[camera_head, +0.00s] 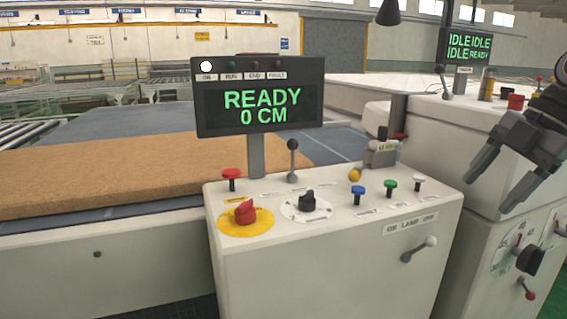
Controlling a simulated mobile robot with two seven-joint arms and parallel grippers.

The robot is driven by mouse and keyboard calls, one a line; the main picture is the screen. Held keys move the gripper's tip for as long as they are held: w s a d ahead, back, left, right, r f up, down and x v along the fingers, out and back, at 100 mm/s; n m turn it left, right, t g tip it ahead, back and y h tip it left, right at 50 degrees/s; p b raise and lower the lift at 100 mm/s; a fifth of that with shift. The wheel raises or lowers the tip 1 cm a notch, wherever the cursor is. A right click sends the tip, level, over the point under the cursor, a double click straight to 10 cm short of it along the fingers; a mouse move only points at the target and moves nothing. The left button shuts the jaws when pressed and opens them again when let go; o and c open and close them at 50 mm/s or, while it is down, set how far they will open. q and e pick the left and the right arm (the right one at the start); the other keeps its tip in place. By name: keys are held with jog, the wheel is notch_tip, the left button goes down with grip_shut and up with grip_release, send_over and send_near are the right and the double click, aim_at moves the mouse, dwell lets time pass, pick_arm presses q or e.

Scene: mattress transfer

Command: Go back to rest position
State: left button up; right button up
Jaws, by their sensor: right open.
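My right gripper (497,167) is at the right edge of the head view, in front of the white cabinet on the right. Its two dark fingers are spread apart and hold nothing. It hangs in the air to the right of the control console (330,262), and I see no contact with anything. My left gripper is not in the picture. The display (262,97) above the console reads "READY 0 CM" in green.
The console top carries a red emergency knob (245,211), a black rotary knob (307,201), a lever (292,158) and several coloured buttons. A brown mattress slab (100,172) lies at left. A second white cabinet (465,230) with knobs stands at right, close to my gripper.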

jog(key=a+f+t+y, duration=0.5)
jog(key=a+f+y, duration=0.6)
jog(key=a+f, duration=0.55)
jog(key=s+d+f+m+t+h, duration=0.3)
jog(key=d+f+m+h, duration=0.15)
jog(key=f, duration=0.35)
jog(key=s+d+f+m+t+h, duration=0.3)
jog(key=d+f+m+h, duration=0.15)
jog(key=f, duration=0.35)
jog(key=s+d+f+m+g+h, duration=0.2)
jog(key=s+d+f+g+h, duration=0.4)
jog(key=s+f, duration=0.6)
jog(key=s+a+m+t+y, duration=0.2)
jog(key=a+m+t, duration=0.2)
jog(key=a+m, duration=0.8)
notch_tip(320, 180, up, 14)
jog(key=a+n+p, duration=0.1)
jog(key=n+p, duration=0.2)
jog(key=p, duration=1.3)
jog(key=shift+s+h+p, duration=0.3)
jog(key=shift+h+p, duration=0.05)
jog(key=shift+h, duration=0.05)
